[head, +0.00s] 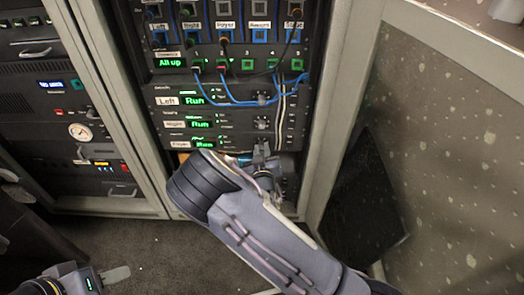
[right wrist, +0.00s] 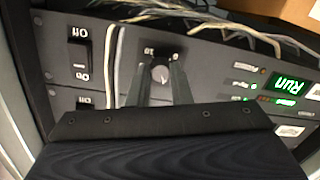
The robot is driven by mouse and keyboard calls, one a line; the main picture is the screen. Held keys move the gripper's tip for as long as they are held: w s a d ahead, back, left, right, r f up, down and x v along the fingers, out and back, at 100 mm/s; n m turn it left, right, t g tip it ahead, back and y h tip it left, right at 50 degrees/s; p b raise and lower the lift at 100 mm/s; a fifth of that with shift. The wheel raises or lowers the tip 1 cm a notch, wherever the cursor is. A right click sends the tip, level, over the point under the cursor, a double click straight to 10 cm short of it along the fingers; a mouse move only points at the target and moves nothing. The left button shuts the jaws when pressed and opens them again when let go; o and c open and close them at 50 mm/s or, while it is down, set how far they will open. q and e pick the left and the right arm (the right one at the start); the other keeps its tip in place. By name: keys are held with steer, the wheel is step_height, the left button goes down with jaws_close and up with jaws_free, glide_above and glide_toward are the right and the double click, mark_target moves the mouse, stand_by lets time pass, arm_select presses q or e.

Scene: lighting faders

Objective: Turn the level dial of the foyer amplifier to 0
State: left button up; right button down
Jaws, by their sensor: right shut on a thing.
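The foyer amplifier (head: 225,143) is the lowest of three stacked units in the middle rack, with a "Foyer" label (head: 181,144) and a green "Run" display (head: 205,142). My right gripper (right wrist: 158,78) is shut on the dial, one finger on each side. In the head view the right gripper (head: 262,158) and arm hide the dial. My left gripper (head: 112,276) is low at the left, away from the rack; its opening is unclear.
A power switch (right wrist: 80,52) marked On and Off sits beside the dial, with pale cables (right wrist: 118,55) hanging between them. The Left (head: 168,101) and Right (head: 174,124) amplifiers are above. Blue patch cables (head: 235,103) hang over them. A speckled panel (head: 450,150) stands at the right.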

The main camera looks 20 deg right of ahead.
steer(key=n, duration=0.5)
steer(key=shift+a, duration=0.15)
steer(key=n+h, duration=0.1)
steer(key=n, duration=0.4)
steer(key=shift+f, duration=0.1)
steer(key=n, duration=0.4)
steer(key=shift+f+n+b, duration=0.1)
steer(key=shift+n+b, duration=0.2)
steer(key=shift+b, duration=0.05)
steer(key=shift+n+h+b, duration=0.4)
steer(key=shift+n+b, duration=0.55)
steer(key=shift+n, duration=1.45)
steer(key=c, duration=1.3)
jaws_free()
